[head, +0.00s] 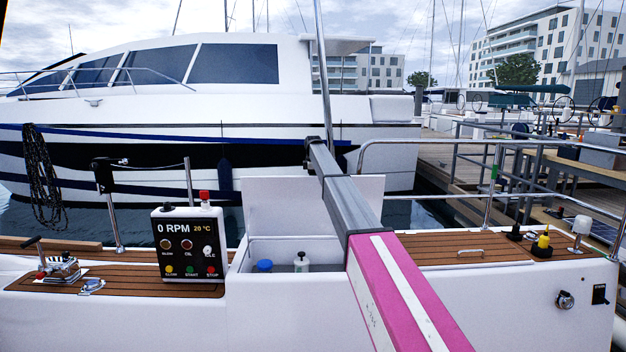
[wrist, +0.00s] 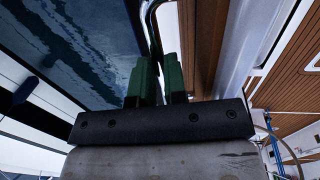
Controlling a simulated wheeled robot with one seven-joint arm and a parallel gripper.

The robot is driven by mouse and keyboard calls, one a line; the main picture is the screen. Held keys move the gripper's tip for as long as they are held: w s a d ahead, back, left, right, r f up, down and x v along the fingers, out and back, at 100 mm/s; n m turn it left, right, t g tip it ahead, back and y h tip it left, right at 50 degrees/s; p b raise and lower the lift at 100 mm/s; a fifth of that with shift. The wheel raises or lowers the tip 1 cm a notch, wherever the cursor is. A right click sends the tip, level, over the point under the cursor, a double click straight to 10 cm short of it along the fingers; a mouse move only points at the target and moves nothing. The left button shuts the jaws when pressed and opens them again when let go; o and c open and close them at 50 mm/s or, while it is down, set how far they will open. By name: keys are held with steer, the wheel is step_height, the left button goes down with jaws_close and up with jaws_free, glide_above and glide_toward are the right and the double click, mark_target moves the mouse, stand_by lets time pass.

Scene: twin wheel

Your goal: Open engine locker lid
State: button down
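In the head view a white locker (head: 236,285) stands open-topped in the deck, with a white panel (head: 285,200) upright behind it. To its right a teak deck panel (head: 420,250) with a small metal handle (head: 468,252) lies flat and closed. Which of these is the engine locker lid I cannot tell. My arm reaches over the locker's right side, and my gripper hides at its far end. In the wrist view my gripper (wrist: 160,80) has two green fingers with a narrow gap and no object clearly between them. A metal rail shows beyond the fingertips.
A control box (head: 188,250) with a display reading 0 RPM stands left of the locker. A blue-capped container (head: 264,266) and a white bottle (head: 301,262) stand inside. A steel rail (head: 440,142) runs behind the right deck. Water and a large yacht (head: 200,115) lie beyond.

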steer(key=shift+w, duration=1.05)
steer(key=c, duration=1.2)
jaws_free()
steer(key=shift+o, duration=0.2)
step_height(320, 180, up, 11)
steer(key=s, duration=0.1)
steer(key=shift+s+f, duration=0.15)
steer(key=shift+s, duration=0.15)
steer(key=shift+s, duration=0.1)
